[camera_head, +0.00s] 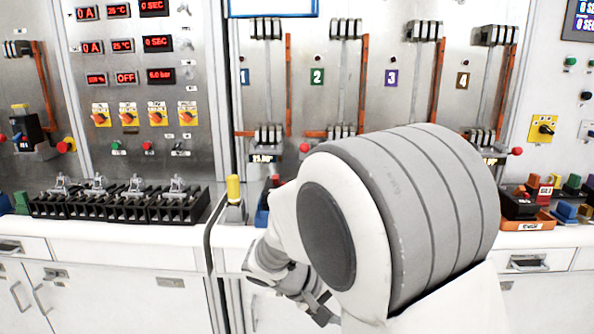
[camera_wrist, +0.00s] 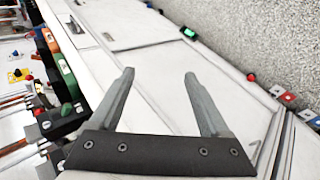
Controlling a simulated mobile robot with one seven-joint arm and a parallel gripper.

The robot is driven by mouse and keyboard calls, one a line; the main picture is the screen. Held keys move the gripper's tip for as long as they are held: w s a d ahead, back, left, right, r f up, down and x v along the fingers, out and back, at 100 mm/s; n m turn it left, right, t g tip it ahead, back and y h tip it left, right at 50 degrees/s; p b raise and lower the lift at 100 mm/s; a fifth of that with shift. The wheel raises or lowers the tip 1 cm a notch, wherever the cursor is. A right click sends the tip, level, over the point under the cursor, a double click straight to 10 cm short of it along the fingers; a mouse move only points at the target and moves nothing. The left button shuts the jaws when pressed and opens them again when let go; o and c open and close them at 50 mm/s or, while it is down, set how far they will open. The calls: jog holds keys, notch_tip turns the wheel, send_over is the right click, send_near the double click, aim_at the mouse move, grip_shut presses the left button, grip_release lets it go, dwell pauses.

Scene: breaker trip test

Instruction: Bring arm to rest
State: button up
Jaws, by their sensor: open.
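My arm fills the middle and right of the head view, its large white and grey link in front of the panel and counter. My gripper (camera_head: 322,306) hangs low in front of the white cabinets, partly hidden by my own arm. In the wrist view my gripper (camera_wrist: 160,75) shows two grey fingers spread wide apart with nothing between them. Beyond the fingers are white cabinet fronts (camera_wrist: 150,75) and the speckled floor.
The counter holds black terminal blocks (camera_head: 120,205), a yellow-handled lever (camera_head: 234,190) and coloured parts in an orange tray (camera_head: 527,224) at right. Breaker panels numbered 1 to 4 (camera_head: 340,80) stand behind.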

jog(key=s+d+r+m+t+y, duration=0.15)
jog(key=s+r+y, duration=0.35)
jog(key=s, duration=0.5)
jog(key=s+d+r+m+t+y, duration=0.15)
jog(key=s+r+y, duration=0.25)
jog(key=s+r, duration=0.45)
notch_tip(320, 180, up, 12)
jog(key=s+p, duration=0.1)
jog(key=p, duration=1.3)
jog(key=shift+s+d, duration=0.25)
jog(key=shift+d, duration=0.1)
